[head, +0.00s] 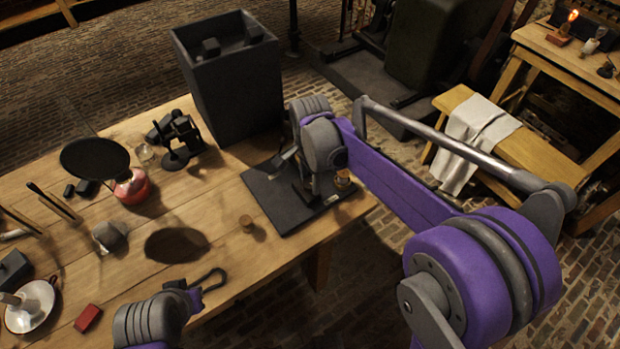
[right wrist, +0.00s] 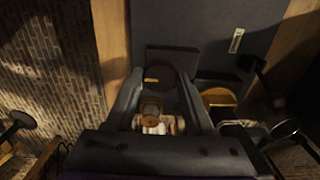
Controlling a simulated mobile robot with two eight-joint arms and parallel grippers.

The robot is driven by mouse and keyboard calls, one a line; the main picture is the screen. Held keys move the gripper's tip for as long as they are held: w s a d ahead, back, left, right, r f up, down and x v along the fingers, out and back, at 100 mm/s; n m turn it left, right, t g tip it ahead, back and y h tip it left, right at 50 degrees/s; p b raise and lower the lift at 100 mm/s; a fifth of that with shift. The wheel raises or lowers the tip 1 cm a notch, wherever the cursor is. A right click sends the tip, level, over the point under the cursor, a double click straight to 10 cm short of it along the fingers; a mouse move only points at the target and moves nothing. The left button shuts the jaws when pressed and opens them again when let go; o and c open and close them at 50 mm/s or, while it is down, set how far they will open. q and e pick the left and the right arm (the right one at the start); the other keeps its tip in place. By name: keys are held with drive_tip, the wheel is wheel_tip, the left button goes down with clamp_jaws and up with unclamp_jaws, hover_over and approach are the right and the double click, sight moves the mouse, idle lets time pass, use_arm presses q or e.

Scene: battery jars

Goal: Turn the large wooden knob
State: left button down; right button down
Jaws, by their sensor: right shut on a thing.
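My right gripper (head: 308,192) is over the dark board (head: 262,198) at the table's right end, pointing down. In the right wrist view its fingers (right wrist: 162,78) are closed around a round, dark brownish piece (right wrist: 160,92), probably the large wooden knob. Shadow and the fingers hide much of it. A small wooden-topped piece (head: 343,178) shows just right of the gripper in the head view. A round wooden-looking piece (right wrist: 218,97) lies right of the fingers in the wrist view. My left gripper (head: 205,283) is low at the table's front edge; its jaw opening is unclear.
A tall dark bin (head: 230,90) stands behind the board. A small cork-like piece (head: 246,222) lies left of the board. A red-based lamp (head: 131,188), a black stand (head: 180,140), a white dish (head: 30,308) and a red block (head: 88,318) occupy the table's left.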

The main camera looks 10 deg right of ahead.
sight(310, 182)
drive_tip(key=shift+m, duration=1.5)
drive_tip(key=shift+c, duration=1.3)
unclamp_jaws()
wheel_tip(310, 182, up, 11)
drive_tip(key=shift+p, duration=0.4)
drive_tip(key=s+d+f+n+t+p, duration=0.1)
drive_tip(key=s+d+f+n+t, duration=0.1)
drive_tip(key=s+n, duration=0.6)
drive_tip(key=s+d+f+n+t+p, duration=0.1)
drive_tip(key=s+d+f+n+t, duration=0.2)
drive_tip(key=s+n, duration=0.6)
drive_tip(key=s+f, duration=0.2)
drive_tip(key=s, duration=0.1)
drive_tip(key=shift+p, duration=0.4)
